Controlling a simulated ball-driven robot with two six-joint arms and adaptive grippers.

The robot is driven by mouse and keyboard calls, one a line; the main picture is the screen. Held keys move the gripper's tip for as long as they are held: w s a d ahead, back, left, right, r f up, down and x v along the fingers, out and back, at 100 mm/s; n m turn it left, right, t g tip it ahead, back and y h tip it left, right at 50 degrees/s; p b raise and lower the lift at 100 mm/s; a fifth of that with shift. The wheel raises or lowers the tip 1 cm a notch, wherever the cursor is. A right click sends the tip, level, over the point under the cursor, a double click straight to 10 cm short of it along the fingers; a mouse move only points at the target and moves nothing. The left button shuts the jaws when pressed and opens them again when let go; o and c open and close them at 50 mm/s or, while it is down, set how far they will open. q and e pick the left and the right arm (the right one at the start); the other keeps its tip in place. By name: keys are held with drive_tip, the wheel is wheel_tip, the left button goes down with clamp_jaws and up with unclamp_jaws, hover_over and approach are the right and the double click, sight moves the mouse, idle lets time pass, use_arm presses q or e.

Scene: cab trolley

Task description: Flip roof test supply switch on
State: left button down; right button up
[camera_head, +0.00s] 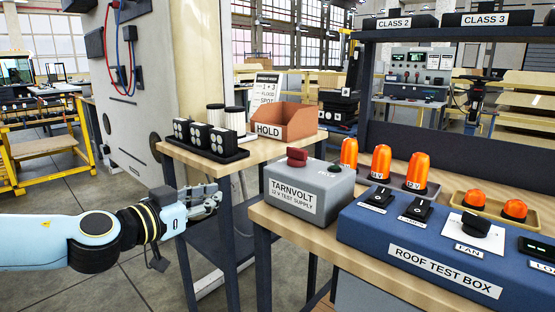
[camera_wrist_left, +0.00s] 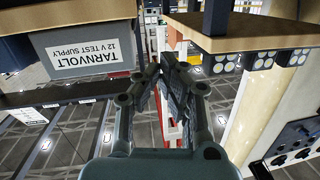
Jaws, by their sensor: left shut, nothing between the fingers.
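The grey test supply box (camera_head: 330,190), labelled TARNVOLT 12 V TEST SUPPLY, stands at the left end of the right-hand wooden table. A red switch (camera_head: 297,157) sits on its top; I cannot tell whether it is on or off. My right gripper is in neither view.
The blue roof test box (camera_head: 365,232) with black switches stands right of the supply. Orange beacons (camera_head: 381,162) stand behind it. A second table (camera_head: 180,152) at left holds black-and-white lamps (camera_head: 200,136) and an orange HOLD bin (camera_head: 290,122). Floor shows between the tables and my arm.

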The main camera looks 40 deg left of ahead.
use_arm(q)
drive_tip(key=d+r+t+h, duration=0.1)
drive_tip(key=d+r+h, duration=0.1)
drive_tip(key=d+r, duration=0.3)
drive_tip(key=shift+d+r+h, duration=0.3)
drive_tip(key=shift+r+h, duration=0.1)
drive_tip(key=shift+r, duration=0.4)
drive_tip(key=shift+w, duration=0.1)
drive_tip(key=b, duration=0.1)
approach(288, 151)
drive_tip(key=w, duration=0.3)
drive_tip(key=shift+w+d+f+b, duration=0.1)
drive_tip(key=shift+w+f+b, duration=0.1)
drive_tip(key=shift+w+b, duration=0.35)
drive_tip(key=shift+w+d+f+b, duration=0.1)
drive_tip(key=shift+w+f+b, duration=0.1)
drive_tip(key=shift+w+b, duration=0.35)
drive_tip(key=shift+w+d+r+b, duration=0.15)
drive_tip(key=shift+w+b, duration=0.45)
drive_tip(key=shift+w, duration=0.5)
drive_tip(key=shift+m, duration=0.3)
